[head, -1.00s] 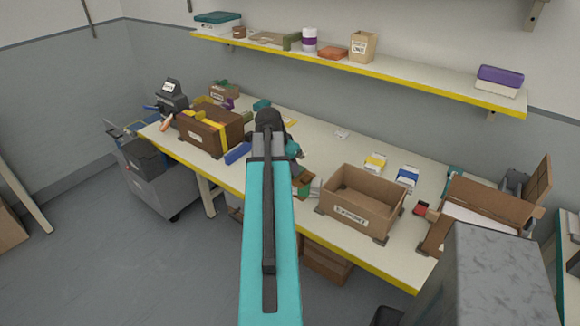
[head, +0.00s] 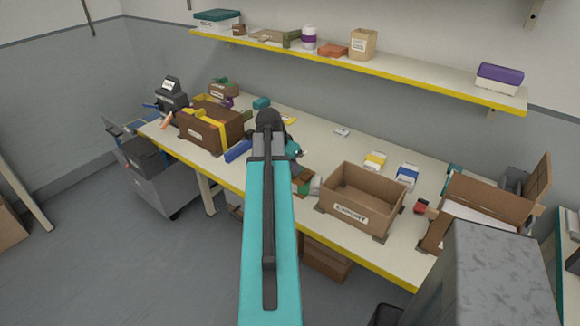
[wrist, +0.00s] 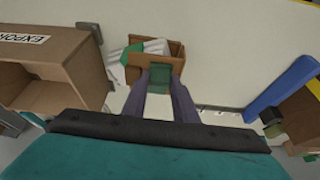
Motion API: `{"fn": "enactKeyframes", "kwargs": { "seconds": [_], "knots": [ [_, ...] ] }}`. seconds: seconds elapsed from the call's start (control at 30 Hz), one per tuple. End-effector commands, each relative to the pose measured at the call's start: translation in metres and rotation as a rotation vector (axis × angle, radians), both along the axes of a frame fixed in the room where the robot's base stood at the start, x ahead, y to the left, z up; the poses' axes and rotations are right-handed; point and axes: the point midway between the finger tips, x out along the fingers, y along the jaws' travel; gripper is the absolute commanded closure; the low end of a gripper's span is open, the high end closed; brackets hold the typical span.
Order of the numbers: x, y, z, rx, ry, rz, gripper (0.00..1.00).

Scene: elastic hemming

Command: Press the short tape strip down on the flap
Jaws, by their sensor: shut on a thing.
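In the wrist view my gripper (wrist: 160,75) is shut on a small green block (wrist: 153,71). The block is in front of the opening of a small cardboard box (wrist: 172,50); I cannot tell whether it touches the box. White and green contents stick out of the box's left side. The small box also shows in the head view (head: 303,183), partly hidden by my arm. I cannot make out a short tape strip or its flap with certainty. In the head view my gripper is mostly hidden behind my arm.
The EXPORT box (head: 359,201) stands open right of the small box. A brown box with yellow strips (head: 210,128) and a blue bar (head: 238,151) are to the left. Another open carton (head: 486,205) stands at the right end. Bare tabletop (head: 330,150) lies behind.

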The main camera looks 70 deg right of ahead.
Motion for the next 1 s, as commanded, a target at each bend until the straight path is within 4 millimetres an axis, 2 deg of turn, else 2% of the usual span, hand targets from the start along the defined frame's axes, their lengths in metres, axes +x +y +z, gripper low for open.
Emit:
{"fn": "enactKeyframes", "kwargs": {
  "seconds": [0.47, 0.5, 0.6, 1.0],
  "knots": [
    [0.0005, 0.0004, -0.0055, 0.001, 0.001, 0.0, 0.91],
    [0.0005, 0.0004, -0.0057, 0.001, 0.001, 0.0, 0.69],
    [0.0005, 0.0004, -0.0057, 0.001, 0.001, 0.0, 0.53],
    [0.0007, 0.0008, -0.0037, 0.0, 0.0, 0.0, 0.53]
  ]
}}
